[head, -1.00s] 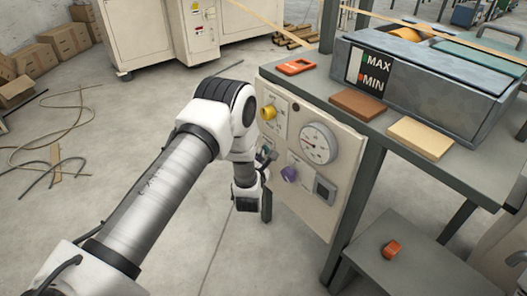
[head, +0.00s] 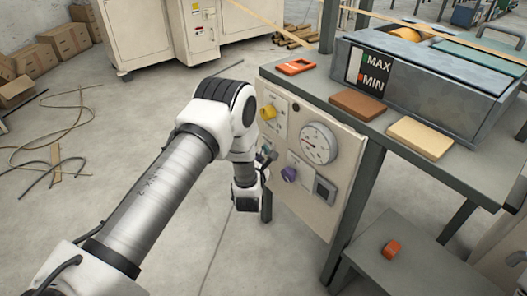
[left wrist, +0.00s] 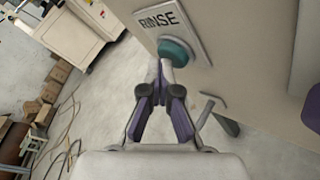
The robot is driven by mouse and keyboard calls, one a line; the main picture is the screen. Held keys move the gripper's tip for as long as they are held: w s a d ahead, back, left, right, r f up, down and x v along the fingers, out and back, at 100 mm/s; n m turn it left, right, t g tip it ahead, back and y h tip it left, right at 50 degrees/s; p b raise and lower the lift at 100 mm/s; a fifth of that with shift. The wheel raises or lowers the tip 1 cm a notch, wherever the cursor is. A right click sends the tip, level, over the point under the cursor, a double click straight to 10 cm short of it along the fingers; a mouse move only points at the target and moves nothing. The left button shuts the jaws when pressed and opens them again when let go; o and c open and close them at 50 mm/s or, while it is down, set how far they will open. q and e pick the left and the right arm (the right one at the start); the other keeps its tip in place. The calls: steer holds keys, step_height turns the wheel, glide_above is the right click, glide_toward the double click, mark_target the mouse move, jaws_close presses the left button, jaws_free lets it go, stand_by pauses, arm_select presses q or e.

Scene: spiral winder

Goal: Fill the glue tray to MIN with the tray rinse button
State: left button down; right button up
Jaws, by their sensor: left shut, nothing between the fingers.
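The glue tray (head: 440,86) is a grey-blue metal box on the bench at the upper right of the head view. In the left wrist view, the teal tray rinse button (left wrist: 176,51) sits under a RINSE label (left wrist: 162,19) on the panel. My left gripper (left wrist: 160,76) is shut and empty, its tips at the button's lower edge. I cannot tell whether they touch it. In the head view, my left gripper (head: 266,162) is beside the panel's left edge and largely hides the button.
An orange frame-shaped item (head: 295,67), a brown block (head: 357,105) and a tan block (head: 420,138) lie on the bench.

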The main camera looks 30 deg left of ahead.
arm_select(q)
steer(key=shift+s, duration=0.1)
steer(key=shift+s+a+p, duration=0.3)
steer(key=shift+s, duration=0.4)
steer(key=s, duration=0.1)
steer(key=s+a+p, duration=0.1)
steer(key=s, duration=0.1)
steer(key=s+a, duration=0.1)
steer(key=shift+s+p, duration=0.3)
stand_by(2.6)
